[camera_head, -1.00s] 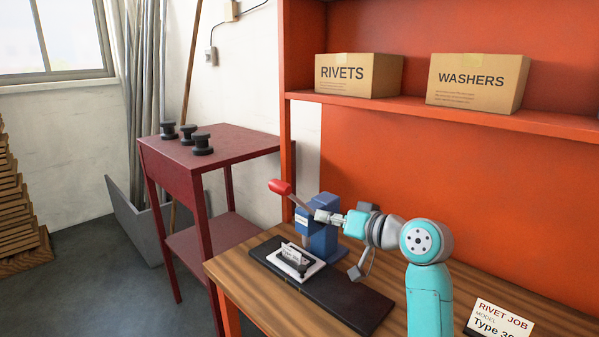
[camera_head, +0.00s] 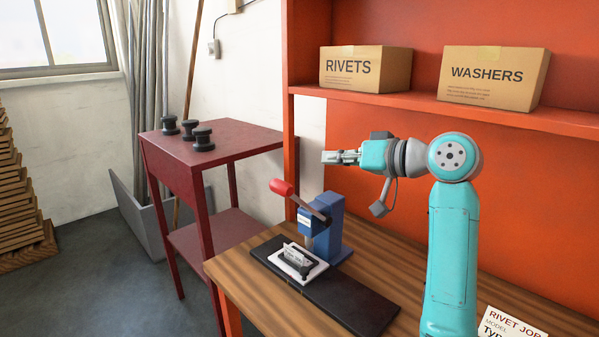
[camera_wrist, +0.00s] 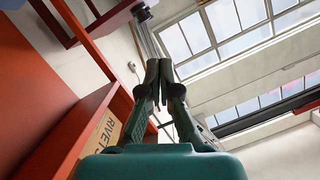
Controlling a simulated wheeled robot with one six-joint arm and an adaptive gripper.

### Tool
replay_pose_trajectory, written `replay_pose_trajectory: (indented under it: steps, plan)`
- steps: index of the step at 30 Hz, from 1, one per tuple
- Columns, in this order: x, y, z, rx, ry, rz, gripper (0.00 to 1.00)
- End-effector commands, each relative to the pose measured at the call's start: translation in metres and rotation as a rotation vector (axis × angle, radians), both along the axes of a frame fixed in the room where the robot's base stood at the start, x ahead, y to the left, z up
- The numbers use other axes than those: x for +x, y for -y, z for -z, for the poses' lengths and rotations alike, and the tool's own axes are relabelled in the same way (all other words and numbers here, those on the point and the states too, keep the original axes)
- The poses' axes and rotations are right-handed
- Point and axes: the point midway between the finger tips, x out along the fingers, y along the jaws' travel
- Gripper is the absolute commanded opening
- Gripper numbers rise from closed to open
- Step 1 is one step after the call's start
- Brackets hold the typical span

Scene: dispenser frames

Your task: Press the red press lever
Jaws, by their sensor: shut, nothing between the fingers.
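The red press lever (camera_head: 282,187) is a red grip on a dark arm that slopes up to the left from the blue press (camera_head: 328,228). The press stands on a black base on the wooden bench. A white fixture (camera_head: 297,262) with a small labelled part sits in front of it. My gripper (camera_head: 326,157) is above the press and to the upper right of the lever grip, apart from both. It points left. In the wrist view my gripper's fingers (camera_wrist: 159,68) are together with nothing between them. The lever does not show in the wrist view.
The orange shelf (camera_head: 450,106) behind bears a RIVETS box (camera_head: 362,70) and a WASHERS box (camera_head: 490,77). A dark red table (camera_head: 230,143) with black spools (camera_head: 203,139) stands to the left. A RIVET JOB card (camera_head: 510,322) lies at the right. The air left of my gripper is clear.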

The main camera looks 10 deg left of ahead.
Motion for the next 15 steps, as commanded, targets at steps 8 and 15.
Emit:
replay_pose_trajectory:
  steps: [8, 15]
  plan:
    - [0.016, -0.029, 0.007, 0.001, -0.003, -0.002, 0.00]
    - [0.039, -0.067, 0.017, 0.001, -0.002, -0.003, 0.00]
